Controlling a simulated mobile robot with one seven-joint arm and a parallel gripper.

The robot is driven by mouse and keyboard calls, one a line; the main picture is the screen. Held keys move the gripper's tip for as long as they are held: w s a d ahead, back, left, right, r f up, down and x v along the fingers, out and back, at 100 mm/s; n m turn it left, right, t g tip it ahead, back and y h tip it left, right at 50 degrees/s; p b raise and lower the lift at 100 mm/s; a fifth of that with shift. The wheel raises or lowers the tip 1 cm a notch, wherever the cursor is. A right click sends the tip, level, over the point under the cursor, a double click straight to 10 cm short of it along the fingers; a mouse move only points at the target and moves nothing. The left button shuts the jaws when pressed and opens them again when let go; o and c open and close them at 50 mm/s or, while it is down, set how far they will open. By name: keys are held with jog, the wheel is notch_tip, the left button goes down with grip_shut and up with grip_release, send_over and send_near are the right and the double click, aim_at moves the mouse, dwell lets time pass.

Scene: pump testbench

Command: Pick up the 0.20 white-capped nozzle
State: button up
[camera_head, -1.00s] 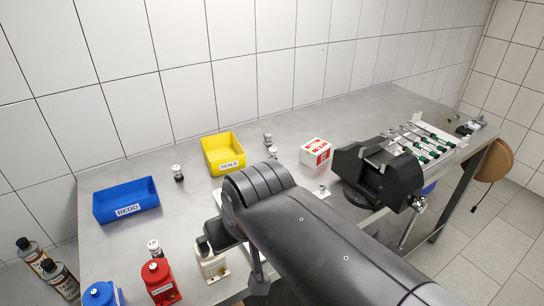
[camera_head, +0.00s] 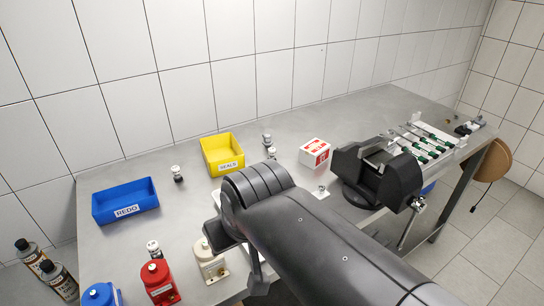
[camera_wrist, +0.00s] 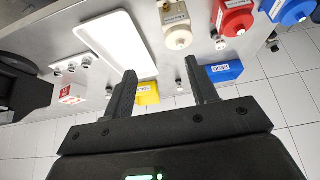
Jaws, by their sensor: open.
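Several small white-capped nozzles stand on the metal bench, their sizes too small to read. In the head view one is between the bins (camera_head: 177,173), one behind the red bottle (camera_head: 154,249), and two right of the yellow bin (camera_head: 267,139) (camera_head: 272,154). In the wrist view one nozzle (camera_wrist: 181,83) appears between my fingers, beyond their tips, and another (camera_wrist: 219,43) is near the red bottle. I cannot tell which is the 0.20 one. My gripper (camera_wrist: 163,78) is open and empty, above the bench; my arm hides much of it in the head view.
The blue REDO bin (camera_head: 125,202) and yellow SEALS bin (camera_head: 223,153) stand toward the back. A white tray (camera_wrist: 118,42) lies near my gripper. A black machine (camera_head: 377,177) stands to the right.

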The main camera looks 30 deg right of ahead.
jog(key=w+d+r+m+h, duration=0.1)
jog(key=w+d+r, duration=0.1)
jog(key=w, duration=0.4)
jog(key=w+d+r+m, duration=0.1)
jog(key=w+d, duration=0.2)
jog(key=w, duration=0.3)
jog(key=m+g+h, duration=0.2)
jog(key=m, duration=0.4)
send_near(272, 150)
jog(key=f, duration=0.1)
jog(key=x, duration=0.6)
jog(key=shift+w+a+f, duration=0.1)
jog(key=shift+a+f, duration=0.05)
jog(key=shift+a, duration=0.05)
jog(key=shift+d+x, duration=0.15)
jog(key=shift+x, duration=1.15)
jog(key=shift+d+x, duration=0.2)
jog(key=shift+x, duration=1.1)
jog(key=shift+w+r, duration=0.15)
jog(key=shift+r, duration=0.05)
jog(key=shift+c, duration=0.3)
